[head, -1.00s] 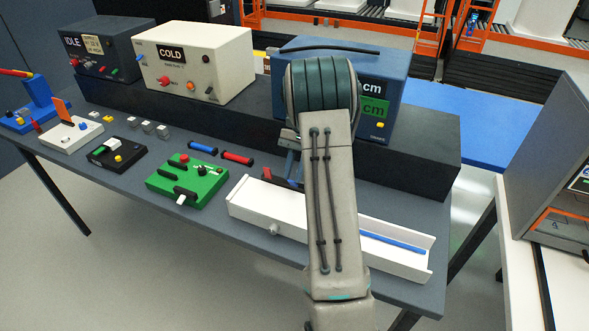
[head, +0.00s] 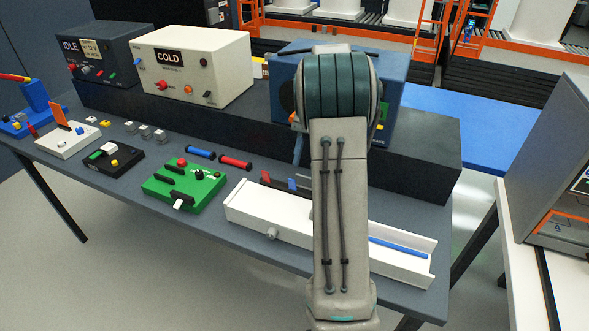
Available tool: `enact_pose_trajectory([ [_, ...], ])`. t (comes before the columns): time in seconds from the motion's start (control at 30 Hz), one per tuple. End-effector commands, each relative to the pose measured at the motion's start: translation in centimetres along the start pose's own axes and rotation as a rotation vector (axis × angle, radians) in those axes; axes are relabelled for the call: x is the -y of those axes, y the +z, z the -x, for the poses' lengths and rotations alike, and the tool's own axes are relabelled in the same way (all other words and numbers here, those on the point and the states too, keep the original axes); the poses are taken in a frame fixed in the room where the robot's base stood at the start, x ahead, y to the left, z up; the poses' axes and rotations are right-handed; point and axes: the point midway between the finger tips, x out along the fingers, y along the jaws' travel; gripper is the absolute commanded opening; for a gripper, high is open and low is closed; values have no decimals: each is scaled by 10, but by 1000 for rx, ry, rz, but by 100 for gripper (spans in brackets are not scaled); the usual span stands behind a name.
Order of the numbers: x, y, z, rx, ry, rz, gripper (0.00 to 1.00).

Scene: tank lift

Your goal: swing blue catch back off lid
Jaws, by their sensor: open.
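A long white trough-like box (head: 258,213) lies along the front right of the bench. At its back edge a small red piece (head: 266,179) and a small blue piece (head: 298,185) show, and the blue piece looks like the blue catch. My arm crosses in front and hides the middle of the box, so I cannot tell how the catch sits on a lid. My gripper (head: 298,150) is almost wholly hidden behind my arm. Only a blue-grey sliver of it shows, above and behind the blue piece. It is open, and I see nothing held in it.
A green control panel (head: 184,184) and blue (head: 202,152) and red (head: 236,162) cylinders lie left of the box. A white COLD unit (head: 197,65) and a blue unit (head: 285,75) stand on a dark raised shelf behind. A blue strip (head: 398,247) lies inside the box's right end.

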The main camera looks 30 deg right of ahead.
Motion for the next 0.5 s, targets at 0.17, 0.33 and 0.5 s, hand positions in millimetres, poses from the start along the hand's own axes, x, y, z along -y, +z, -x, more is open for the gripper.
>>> enact_pose_trajectory([
  [0.17,-37,11,18,-2,-2,-1,42],
  [0.33,-62,19,31,-1,-1,-1,42],
  [0.5,-73,23,38,0,-1,1,42],
])
